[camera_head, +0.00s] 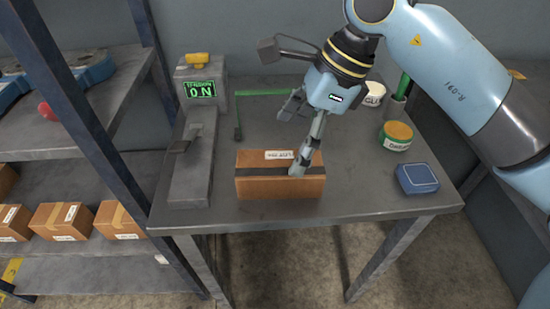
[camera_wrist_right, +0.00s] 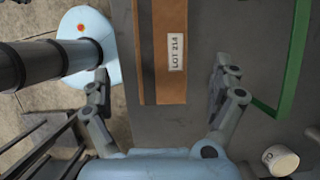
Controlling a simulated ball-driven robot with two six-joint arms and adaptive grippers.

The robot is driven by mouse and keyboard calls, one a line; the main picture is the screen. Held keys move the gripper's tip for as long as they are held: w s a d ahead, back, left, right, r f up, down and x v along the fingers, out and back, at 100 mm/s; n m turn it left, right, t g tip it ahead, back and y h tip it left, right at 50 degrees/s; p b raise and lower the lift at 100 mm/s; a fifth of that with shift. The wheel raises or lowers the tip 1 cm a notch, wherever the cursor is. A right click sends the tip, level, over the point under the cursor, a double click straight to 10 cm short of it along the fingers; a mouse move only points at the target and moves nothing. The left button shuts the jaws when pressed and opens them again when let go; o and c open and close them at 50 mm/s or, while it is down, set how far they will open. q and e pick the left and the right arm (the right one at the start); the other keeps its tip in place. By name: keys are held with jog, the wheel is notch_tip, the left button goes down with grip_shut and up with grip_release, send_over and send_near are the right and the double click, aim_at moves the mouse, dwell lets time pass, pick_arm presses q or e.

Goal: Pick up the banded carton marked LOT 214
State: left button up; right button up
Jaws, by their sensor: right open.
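The brown carton (camera_head: 255,188) lies on the grey table near its front edge. A dark band runs along it, and a white label is on its top. In the right wrist view the carton (camera_wrist_right: 171,86) shows the label LOT 214 (camera_wrist_right: 176,53). My right gripper (camera_head: 293,141) is open above the carton, with one finger overlapping it in the head view. In the wrist view the carton's near end lies ahead, between the spread fingers of the gripper (camera_wrist_right: 161,70), with gaps on both sides. My left gripper is not in view.
A grey strapping machine (camera_head: 190,170) with a lit display stands left of the carton. A green strap (camera_head: 262,92) lies behind. A blue box (camera_head: 417,179) and a green-and-orange roll (camera_head: 396,135) stand at right. A shelf (camera_head: 85,262) with several cartons is at left.

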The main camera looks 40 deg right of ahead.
aim_at(278, 163)
jog(key=shift+x, duration=0.95)
jog(key=x, duration=0.5)
jog(key=shift+w+a+f, duration=0.1)
jog(key=shift+w+f, duration=0.05)
jog(key=shift+w, duration=0.05)
jog(key=shift+c, duration=0.2)
jog(key=c, duration=1.3)
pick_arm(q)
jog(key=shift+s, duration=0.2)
